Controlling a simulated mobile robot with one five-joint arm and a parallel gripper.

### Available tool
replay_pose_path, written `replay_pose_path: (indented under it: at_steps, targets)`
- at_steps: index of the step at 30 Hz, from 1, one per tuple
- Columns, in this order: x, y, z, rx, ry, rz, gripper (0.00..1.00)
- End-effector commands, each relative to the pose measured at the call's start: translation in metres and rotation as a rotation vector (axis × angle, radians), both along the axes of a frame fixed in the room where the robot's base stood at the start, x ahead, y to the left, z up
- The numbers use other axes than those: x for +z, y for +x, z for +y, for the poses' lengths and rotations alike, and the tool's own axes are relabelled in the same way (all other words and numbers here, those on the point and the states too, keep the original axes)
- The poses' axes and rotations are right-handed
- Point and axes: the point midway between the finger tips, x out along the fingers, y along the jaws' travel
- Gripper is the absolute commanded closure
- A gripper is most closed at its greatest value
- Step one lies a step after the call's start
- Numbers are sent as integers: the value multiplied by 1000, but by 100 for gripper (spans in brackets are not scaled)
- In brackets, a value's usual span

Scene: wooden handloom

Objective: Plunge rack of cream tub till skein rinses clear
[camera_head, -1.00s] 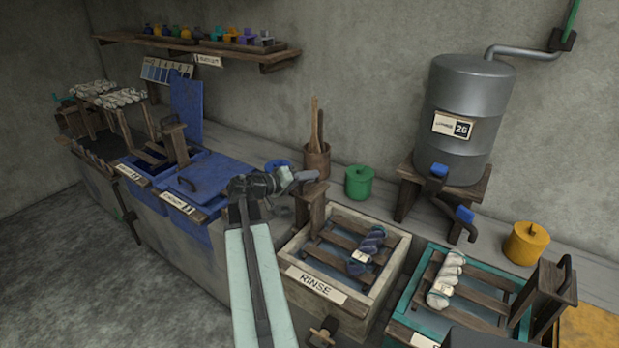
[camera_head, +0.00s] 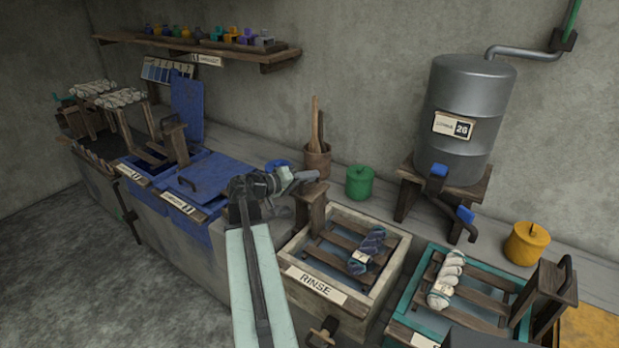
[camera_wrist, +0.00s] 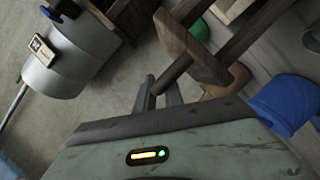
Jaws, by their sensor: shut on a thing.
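The cream tub (camera_head: 399,268), labelled RINSE, stands right of my arm. Its wooden slatted rack (camera_head: 324,253) lies inside, with a dark blue and pale twisted skein (camera_head: 373,243) across its right part. A small pale tag is on the skein. An upright wooden post with a flat top (camera_head: 312,190) rises at the tub's back left. My gripper (camera_head: 306,177) is at this post's top. In the wrist view my gripper (camera_wrist: 160,92) is shut on a dark rack handle (camera_wrist: 173,73) beside the wooden board (camera_wrist: 190,45). The water's clarity is hard to judge.
A teal tub (camera_head: 408,322) with a white skein (camera_head: 446,279) stands at right. Blue vats (camera_head: 210,178) with a lid stand at left. A metal drum (camera_head: 468,100) with blue-handled taps stands behind. Green (camera_head: 359,183) and yellow pots (camera_head: 526,243) sit on the back ledge.

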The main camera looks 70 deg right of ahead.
Motion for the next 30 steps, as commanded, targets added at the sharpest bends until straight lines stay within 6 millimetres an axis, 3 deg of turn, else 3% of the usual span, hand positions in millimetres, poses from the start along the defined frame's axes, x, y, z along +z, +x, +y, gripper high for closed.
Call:
replay_pose_path:
  at_steps: [7,16,17,18,30]
  targets:
    - [33,0,0,0,0,1,100]
    - [32,0,-1,2,-3,7,100]
    - [32,0,-1,2,-4,7,79]
    - [32,0,-1,2,-3,7,68]
    - [33,4,6,1,-1,3,66]
